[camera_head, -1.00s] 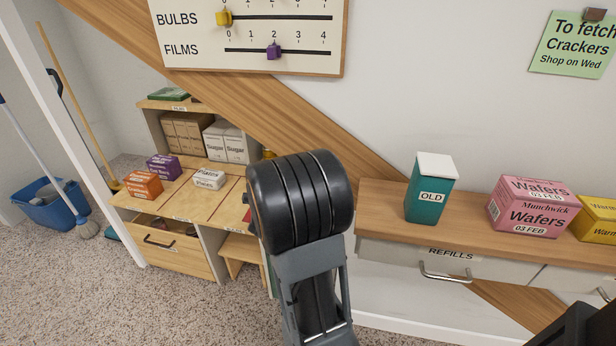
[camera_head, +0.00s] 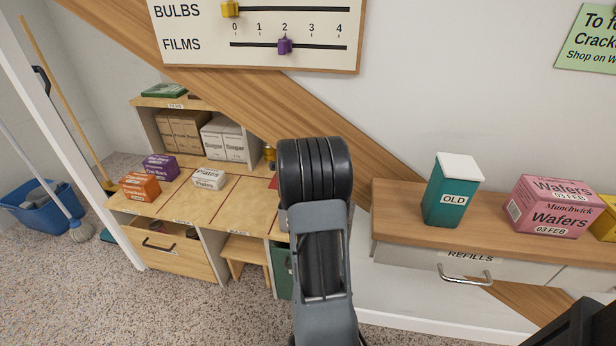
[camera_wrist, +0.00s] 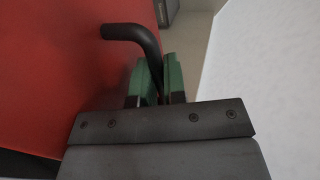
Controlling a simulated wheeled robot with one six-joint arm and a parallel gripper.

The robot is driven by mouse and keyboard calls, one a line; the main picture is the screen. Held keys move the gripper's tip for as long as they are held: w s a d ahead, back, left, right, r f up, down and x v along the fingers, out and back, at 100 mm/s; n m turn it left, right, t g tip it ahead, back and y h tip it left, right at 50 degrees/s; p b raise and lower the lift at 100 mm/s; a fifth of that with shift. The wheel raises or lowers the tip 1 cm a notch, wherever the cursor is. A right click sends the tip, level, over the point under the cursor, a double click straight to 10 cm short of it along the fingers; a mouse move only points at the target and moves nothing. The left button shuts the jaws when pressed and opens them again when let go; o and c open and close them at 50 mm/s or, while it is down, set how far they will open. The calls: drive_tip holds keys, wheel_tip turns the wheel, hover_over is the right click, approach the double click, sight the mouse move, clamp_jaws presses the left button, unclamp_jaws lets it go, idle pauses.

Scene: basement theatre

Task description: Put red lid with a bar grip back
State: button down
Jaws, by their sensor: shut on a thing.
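The red lid (camera_wrist: 60,80) fills the left of the wrist view as a flat red surface. Its black bar grip (camera_wrist: 135,36) bends down between the green fingers of my gripper (camera_wrist: 158,80), which are shut on it. In the head view my own arm hides the gripper and most of the lid; a small red patch (camera_head: 274,182) beside the arm may be the lid. A dark green container (camera_head: 283,270) shows partly below it, left of my arm. I cannot tell whether the lid touches anything.
A low wooden unit (camera_head: 232,200) with boxes stands left of my arm. A shelf (camera_head: 400,200) on the right holds a teal OLD canister (camera_head: 452,192) and pink Wafers boxes (camera_head: 550,205). A white wall borders the wrist view's right side. Carpet (camera_head: 150,310) is clear at front left.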

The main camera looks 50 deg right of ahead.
drive_tip(key=f+b, duration=0.1)
drive_tip(key=f, duration=0.2)
drive_tip(key=shift+w+a+f+b, duration=0.15)
drive_tip(key=shift+a+b, duration=0.05)
drive_tip(key=shift+b, duration=0.15)
drive_tip(key=shift+f, duration=0.25)
drive_tip(key=shift+r, duration=0.15)
drive_tip(key=shift+d, duration=0.1)
drive_tip(key=shift+f+b, duration=0.45)
drive_tip(key=shift+b, duration=0.05)
drive_tip(key=c, duration=1.2)
unclamp_jaws()
drive_tip(key=shift+r, duration=0.15)
